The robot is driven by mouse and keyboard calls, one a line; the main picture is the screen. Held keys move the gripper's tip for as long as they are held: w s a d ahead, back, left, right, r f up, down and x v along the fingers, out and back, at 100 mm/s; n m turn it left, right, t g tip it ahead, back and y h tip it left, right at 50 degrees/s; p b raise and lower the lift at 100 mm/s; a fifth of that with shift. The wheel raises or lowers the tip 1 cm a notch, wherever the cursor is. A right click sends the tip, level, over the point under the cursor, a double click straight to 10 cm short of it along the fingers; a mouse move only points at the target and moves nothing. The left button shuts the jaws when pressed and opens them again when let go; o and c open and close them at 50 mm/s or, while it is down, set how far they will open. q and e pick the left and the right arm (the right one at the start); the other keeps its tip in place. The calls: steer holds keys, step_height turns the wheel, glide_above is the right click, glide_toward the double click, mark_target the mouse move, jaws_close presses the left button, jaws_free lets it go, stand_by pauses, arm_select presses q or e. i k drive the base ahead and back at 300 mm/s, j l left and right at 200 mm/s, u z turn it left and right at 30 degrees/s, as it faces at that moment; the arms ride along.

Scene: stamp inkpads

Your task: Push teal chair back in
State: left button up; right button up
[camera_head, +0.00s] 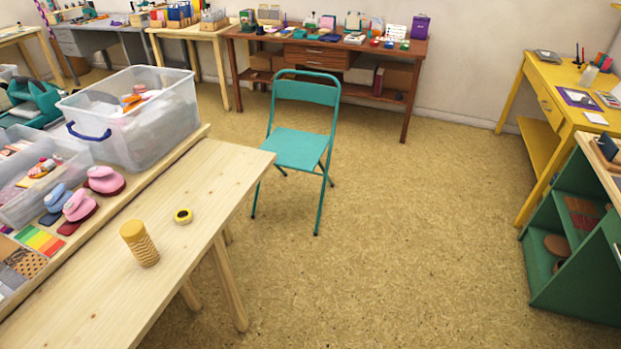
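The teal folding chair (298,148) stands upright and unfolded on the speckled floor, near the middle of the view. Its backrest is on the far side, in front of the brown desk (418,48), and its seat faces toward me. The chair is apart from the brown desk, with floor showing between them. The near left part of its seat and legs lies close to the far right corner of the light wooden table (215,165); I cannot tell whether they touch. Neither of my grippers is in view.
A yellow desk (558,90) and a green shelf unit (575,285) stand at the right. The floor (420,220) between is clear.

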mark_target(295, 149)
steer(key=i+l, duration=0.25)
steer(key=i, duration=0.2)
steer(key=i+l, duration=0.25)
steer(key=i, duration=0.2)
steer(key=i+l, duration=0.25)
steer(key=i, duration=0.2)
steer(key=i+l, duration=0.25)
steer(key=i, duration=0.2)
steer(key=i+l, duration=0.25)
steer(key=i, duration=0.2)
steer(key=i+l, duration=0.25)
steer(key=i, duration=0.2)
